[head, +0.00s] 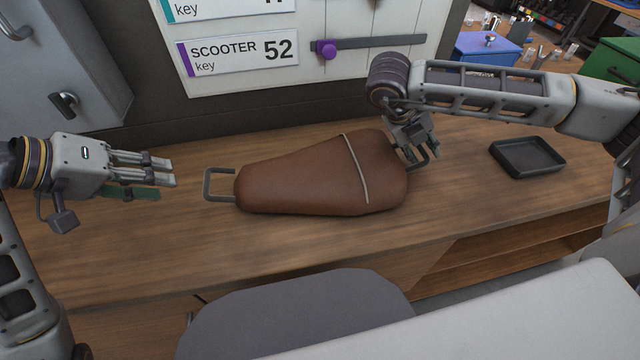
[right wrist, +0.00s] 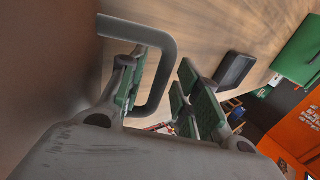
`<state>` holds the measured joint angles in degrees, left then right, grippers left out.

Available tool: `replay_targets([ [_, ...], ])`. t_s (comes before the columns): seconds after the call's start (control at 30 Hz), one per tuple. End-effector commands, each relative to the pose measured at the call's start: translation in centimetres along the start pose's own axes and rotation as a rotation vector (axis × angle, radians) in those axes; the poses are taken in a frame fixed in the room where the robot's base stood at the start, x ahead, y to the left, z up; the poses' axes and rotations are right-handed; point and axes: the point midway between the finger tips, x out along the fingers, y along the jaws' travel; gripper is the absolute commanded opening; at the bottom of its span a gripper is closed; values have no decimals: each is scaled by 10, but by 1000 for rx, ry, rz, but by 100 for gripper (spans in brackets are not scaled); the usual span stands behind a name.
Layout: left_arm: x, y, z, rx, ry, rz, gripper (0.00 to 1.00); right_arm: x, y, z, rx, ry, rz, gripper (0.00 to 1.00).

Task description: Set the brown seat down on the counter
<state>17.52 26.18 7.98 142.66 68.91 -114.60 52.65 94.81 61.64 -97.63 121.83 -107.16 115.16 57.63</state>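The brown seat (head: 310,178) lies flat along the wooden counter (head: 110,235), and I see no gap under it. It has a grey strap across its wider right part and a grey handle (head: 209,186) at its left end. My left gripper (head: 168,172) is open and empty, left of that handle and apart from it. My right gripper (head: 425,155) is at the seat's right end. In the right wrist view the right handle (right wrist: 160,75) passes between its spread green-padded fingers (right wrist: 165,92), one finger inside the loop.
A black tray (head: 527,157) stands on the counter to the right. A wall board with a scooter key sign (head: 240,53) and a purple knob (head: 327,49) is behind. A grey stool seat (head: 295,315) is in front. The counter left of the seat is clear.

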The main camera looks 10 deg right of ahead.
Motion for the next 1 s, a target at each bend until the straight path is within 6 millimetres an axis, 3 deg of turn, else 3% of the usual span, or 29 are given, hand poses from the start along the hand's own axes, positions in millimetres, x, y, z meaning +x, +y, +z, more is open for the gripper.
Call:
replay_targets([
  [0.47, 0, 0, 0, 1, 0, 0, 33, -3, 0, 0, 0, -1, 0, 32],
  [1.0, 0, 0, 0, 1, 0, 0, 33, -28, 0, 1, 1, -2, 0, 32],
])
